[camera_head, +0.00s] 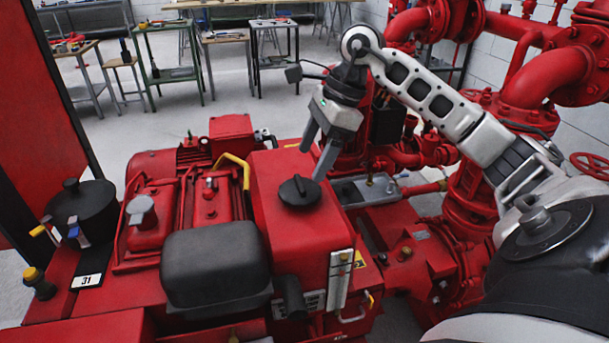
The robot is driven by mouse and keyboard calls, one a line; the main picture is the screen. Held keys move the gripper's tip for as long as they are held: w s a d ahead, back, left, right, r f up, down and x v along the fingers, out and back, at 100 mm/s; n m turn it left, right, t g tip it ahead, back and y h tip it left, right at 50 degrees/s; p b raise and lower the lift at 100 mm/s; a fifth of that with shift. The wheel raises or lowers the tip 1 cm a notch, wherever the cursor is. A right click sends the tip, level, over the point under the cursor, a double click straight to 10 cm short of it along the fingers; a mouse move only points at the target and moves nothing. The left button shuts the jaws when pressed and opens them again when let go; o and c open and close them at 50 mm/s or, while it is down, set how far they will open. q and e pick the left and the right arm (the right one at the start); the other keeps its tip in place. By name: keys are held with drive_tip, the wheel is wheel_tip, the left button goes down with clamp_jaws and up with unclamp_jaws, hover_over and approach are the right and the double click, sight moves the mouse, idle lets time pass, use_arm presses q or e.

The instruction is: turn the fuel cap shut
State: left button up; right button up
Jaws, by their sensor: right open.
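The fuel cap (299,191) is a round black cap with a raised grip bar. It sits on top of the red tank box (267,168) in the middle of the view. My right gripper (317,165) comes in from the upper right and points down, its grey fingers spread apart and empty. One fingertip is just above and behind the right edge of the cap; I cannot tell whether it touches. The other finger is further left and higher. My left gripper is not in view.
Red pipes and valves (465,200) crowd the right side below my right arm. Workbenches (165,60) stand far back beyond open floor.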

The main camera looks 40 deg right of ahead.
sight(300, 181)
drive_tip(key=x, duration=0.5)
drive_tip(key=shift+r, duration=0.1)
drive_tip(key=c, duration=1)
